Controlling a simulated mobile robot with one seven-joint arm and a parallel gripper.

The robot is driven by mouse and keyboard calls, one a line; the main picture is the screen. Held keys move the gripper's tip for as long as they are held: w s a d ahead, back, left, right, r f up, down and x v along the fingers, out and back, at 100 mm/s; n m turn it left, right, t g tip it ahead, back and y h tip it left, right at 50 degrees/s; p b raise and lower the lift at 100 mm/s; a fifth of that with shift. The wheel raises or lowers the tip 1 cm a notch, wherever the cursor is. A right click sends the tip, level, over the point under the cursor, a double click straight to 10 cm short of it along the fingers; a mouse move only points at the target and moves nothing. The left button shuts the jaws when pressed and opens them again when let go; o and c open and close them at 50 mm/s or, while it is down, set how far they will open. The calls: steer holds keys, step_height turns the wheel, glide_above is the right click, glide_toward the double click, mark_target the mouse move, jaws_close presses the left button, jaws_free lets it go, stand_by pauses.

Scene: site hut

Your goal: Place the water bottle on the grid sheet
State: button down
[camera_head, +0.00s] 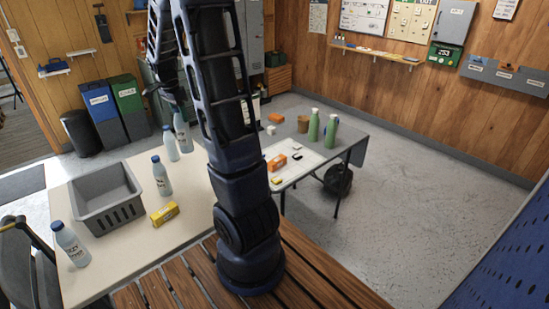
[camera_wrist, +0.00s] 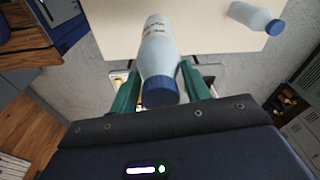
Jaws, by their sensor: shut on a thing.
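My gripper (camera_head: 179,107) is shut on a pale blue water bottle (camera_head: 183,134) over the far edge of the cream table. In the wrist view, my gripper (camera_wrist: 160,72) has its green fingers on both sides of this bottle (camera_wrist: 158,50), its dark blue cap towards the camera. Similar bottles stand on the cream table: one (camera_head: 171,146) just left of the held one, one (camera_head: 161,178) by the crate, one (camera_head: 70,246) at front left. A pale sheet (camera_head: 309,158), probably the grid sheet, lies on the grey table; its grid lines are too small to make out.
The cream table (camera_head: 135,245) holds a grey crate (camera_head: 92,207) and a yellow box (camera_head: 164,214).

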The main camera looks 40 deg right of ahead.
steer(key=w+d+m, duration=0.2)
steer(key=d, duration=1)
steer(key=w+d+m, duration=0.1)
steer(key=w+d, duration=0.2)
steer(key=d, duration=0.9)
steer(key=s+d+m, duration=0.1)
steer(key=s+d, duration=0.2)
steer(key=d, duration=0.9)
steer(key=s+d+m, duration=0.2)
steer(key=s+d, duration=0.2)
steer(key=d, duration=0.9)
step_height(320, 180, down, 20)
steer(key=shift+w+a+g, duration=0.15)
steer(key=shift+g, duration=0.15)
steer(key=c, duration=0.7)
jaws_free()
